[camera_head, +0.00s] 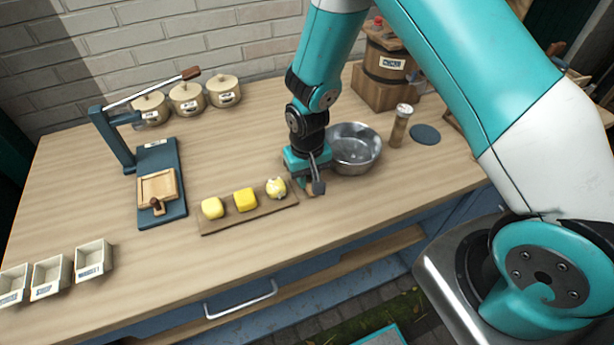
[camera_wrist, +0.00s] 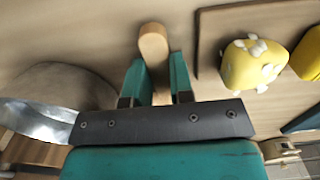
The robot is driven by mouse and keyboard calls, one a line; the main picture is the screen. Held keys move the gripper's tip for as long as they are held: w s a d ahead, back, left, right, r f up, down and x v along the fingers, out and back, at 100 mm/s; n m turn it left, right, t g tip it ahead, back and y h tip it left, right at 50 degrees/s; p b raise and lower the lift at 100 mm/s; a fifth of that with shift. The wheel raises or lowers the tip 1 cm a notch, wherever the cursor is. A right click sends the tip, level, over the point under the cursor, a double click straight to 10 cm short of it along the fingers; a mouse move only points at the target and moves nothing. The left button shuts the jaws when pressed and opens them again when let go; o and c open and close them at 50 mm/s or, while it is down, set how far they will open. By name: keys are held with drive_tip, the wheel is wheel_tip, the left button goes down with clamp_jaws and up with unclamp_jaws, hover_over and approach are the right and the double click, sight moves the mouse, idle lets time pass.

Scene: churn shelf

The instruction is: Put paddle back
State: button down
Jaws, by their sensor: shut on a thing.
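In the wrist view, a pale wooden piece with a rounded end, seemingly the paddle (camera_wrist: 153,45), stands between the two teal fingers of my gripper (camera_wrist: 157,85). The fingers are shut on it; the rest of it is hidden. In the head view my gripper (camera_head: 310,184) is low over the worktop, between the metal bowl (camera_head: 354,150) and the board (camera_head: 250,215) with yellow lumps. The paddle is mostly hidden there by the gripper. The bowl's rim also shows at the left of the wrist view (camera_wrist: 35,120).
A yellow lump with white bits (camera_head: 276,188) sits at the board's right end. A glass shaker (camera_head: 400,127) and dark disc (camera_head: 426,135) stand right of the bowl. A wooden churn (camera_head: 387,66) is behind. A blue lever press (camera_head: 160,170), lidded pots (camera_head: 187,97) and white trays (camera_head: 50,276) are left.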

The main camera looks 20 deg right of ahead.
drive_tip(key=shift+f, duration=0.4)
drive_tip(key=shift+f, duration=0.15)
drive_tip(key=c, duration=1)
unclamp_jaws()
wheel_tip(320, 180, up, 12)
drive_tip(key=b, duration=0.2)
drive_tip(key=s+a+r+n+y, duration=0.2)
drive_tip(key=s+r+n, duration=0.1)
drive_tip(key=s+r, duration=0.5)
drive_tip(key=s+a+r+n+y, duration=0.2)
drive_tip(key=s+r+n, duration=0.2)
drive_tip(key=s+r, duration=0.5)
drive_tip(key=s, duration=0.4)
drive_tip(key=shift+s+a, duration=0.15)
drive_tip(key=shift+a, duration=0.1)
